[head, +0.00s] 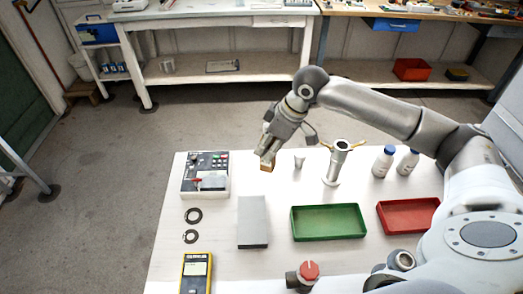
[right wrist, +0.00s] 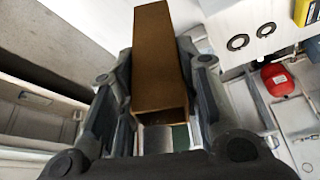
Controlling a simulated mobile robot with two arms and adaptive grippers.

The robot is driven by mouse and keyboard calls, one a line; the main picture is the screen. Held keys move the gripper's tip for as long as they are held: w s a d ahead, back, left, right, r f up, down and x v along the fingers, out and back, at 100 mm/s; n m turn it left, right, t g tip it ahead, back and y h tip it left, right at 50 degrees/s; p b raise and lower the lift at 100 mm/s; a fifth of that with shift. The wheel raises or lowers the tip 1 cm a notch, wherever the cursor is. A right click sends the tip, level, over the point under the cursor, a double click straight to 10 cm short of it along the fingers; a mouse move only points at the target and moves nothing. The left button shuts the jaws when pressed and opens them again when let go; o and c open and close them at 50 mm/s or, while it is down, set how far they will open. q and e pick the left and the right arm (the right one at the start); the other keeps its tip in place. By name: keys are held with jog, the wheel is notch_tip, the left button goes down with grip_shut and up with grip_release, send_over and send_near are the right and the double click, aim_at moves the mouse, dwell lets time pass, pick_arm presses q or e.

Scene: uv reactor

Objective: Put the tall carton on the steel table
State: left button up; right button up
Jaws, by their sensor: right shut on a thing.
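My right gripper (head: 268,152) is shut on a tall brown carton (right wrist: 161,60). In the right wrist view the carton stands out between the two dark fingers (right wrist: 160,95). In the head view only a small tan piece of the carton (head: 267,166) shows below the fingers, over the far part of the pale table (head: 225,270). The gap between carton and table top cannot be judged. My left gripper is not in view.
On the pale table are a control box (head: 205,180), a grey block (head: 253,222), a green tray (head: 328,236), a red tray (head: 380,216), a steel stand (head: 334,170), white bottles (head: 383,162), a small white cup (head: 299,161) and a yellow meter (head: 196,273). Workbenches stand behind.

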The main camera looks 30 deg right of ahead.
jog(key=shift+w+d+f+p, duration=0.1)
jog(key=shift+w+f+p, duration=0.2)
jog(key=shift+w+f, duration=0.95)
jog(key=shift+w+d+f+p, duration=0.1)
jog(key=shift+w+f+p, duration=0.35)
jog(key=shift+f, duration=1.35)
jog(key=shift+w+d+f+p, duration=0.1)
jog(key=shift+w+f+p, duration=0.05)
jog(key=shift+w+f, duration=1.15)
jog(key=shift+s+f, duration=0.3)
jog(key=o, duration=1)
jog(key=shift+f, duration=0.1)
jog(key=b+v, duration=0.2)
jog(key=v, duration=1)
jog(key=shift+a, duration=0.1)
